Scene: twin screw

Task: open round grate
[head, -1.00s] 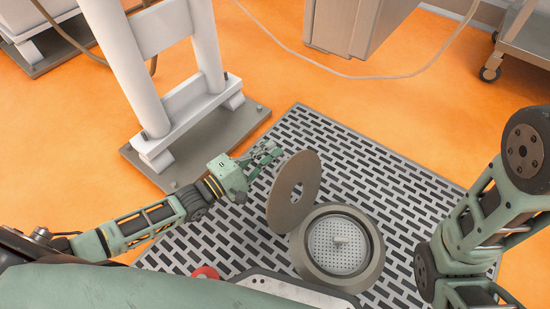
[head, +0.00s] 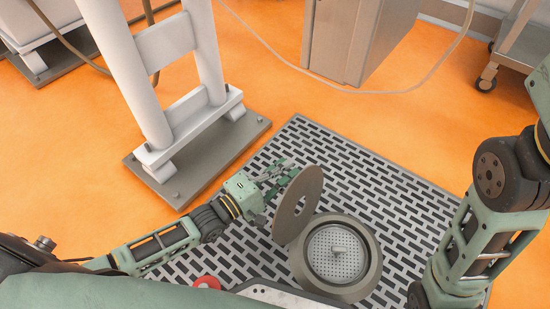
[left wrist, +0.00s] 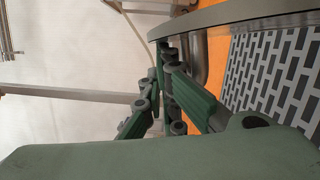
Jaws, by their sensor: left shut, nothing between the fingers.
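The drain's thick ring (head: 372,268) lies open. Inside it sits a perforated round insert (head: 338,268) with a small handle. My left gripper (head: 287,170) is shut and empty, at the upper left of the disc. It also shows in the left wrist view (left wrist: 168,70), just below a curved grey rim (left wrist: 215,18) that looks like the disc's edge. I cannot tell whether they touch. My right gripper is outside the views.
A slotted floor grating (head: 390,190) surrounds the drain. A white post frame on a grey base plate (head: 245,130) stands to the left of it. My right arm is at the right. A metal cabinet (head: 345,45), a cart (head: 515,50) and a hose lie farther back. Orange floor between is clear.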

